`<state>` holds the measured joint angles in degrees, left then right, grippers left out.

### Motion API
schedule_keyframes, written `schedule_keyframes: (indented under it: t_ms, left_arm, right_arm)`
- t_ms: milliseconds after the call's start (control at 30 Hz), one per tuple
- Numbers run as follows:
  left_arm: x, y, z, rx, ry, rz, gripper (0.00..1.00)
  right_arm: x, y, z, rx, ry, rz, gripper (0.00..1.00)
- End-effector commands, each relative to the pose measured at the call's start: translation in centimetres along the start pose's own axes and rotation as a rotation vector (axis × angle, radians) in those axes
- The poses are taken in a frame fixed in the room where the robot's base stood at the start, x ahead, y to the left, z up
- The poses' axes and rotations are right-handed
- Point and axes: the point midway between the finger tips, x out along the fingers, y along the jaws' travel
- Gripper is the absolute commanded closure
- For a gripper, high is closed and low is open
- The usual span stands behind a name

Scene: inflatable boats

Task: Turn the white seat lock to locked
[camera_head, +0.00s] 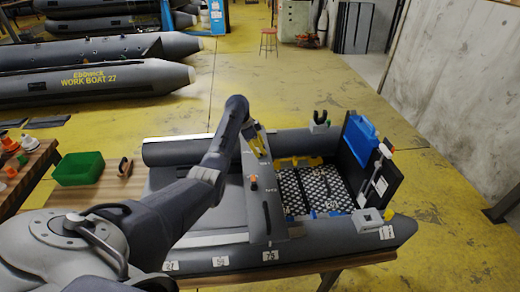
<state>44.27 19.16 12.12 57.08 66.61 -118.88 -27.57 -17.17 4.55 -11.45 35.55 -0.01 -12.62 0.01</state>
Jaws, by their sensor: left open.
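My left arm reaches in from the lower left over the inflatable boat (225,262). My left gripper (258,148) is at the far end of the grey cross seat (280,228), fingers open, with yellow showing there. I cannot tell whether it touches anything. On the seat, nearer than the gripper, is a small orange-topped knob (253,181), and nearer still a dark slot. I cannot make out a white seat lock; it may be hidden by the gripper or too small to see. My right gripper is out of view.
A checkered floor (312,190) lies right of the seat, before the dark transom (365,150) with a blue item. A green bin (78,168) stands on the wooden table at left.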

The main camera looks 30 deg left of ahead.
Motion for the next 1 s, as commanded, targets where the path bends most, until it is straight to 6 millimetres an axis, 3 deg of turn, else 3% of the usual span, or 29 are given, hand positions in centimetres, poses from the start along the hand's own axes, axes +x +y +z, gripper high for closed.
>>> schedule_keyframes:
  t_ms: [367, 700, 1000]
  left_arm:
    - [0.24, 0.01, 0.00, -0.001, 0.000, 0.000, 0.59]
    - [0.21, 0.00, 0.01, -0.001, 0.000, 0.000, 0.99]
    - [0.22, 0.02, 0.02, -0.007, 0.000, -0.003, 1.00]
  right_arm:
    - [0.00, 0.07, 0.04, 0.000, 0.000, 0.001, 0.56]
    - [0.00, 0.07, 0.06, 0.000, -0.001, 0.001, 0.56]
    - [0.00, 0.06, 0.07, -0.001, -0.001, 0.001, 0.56]
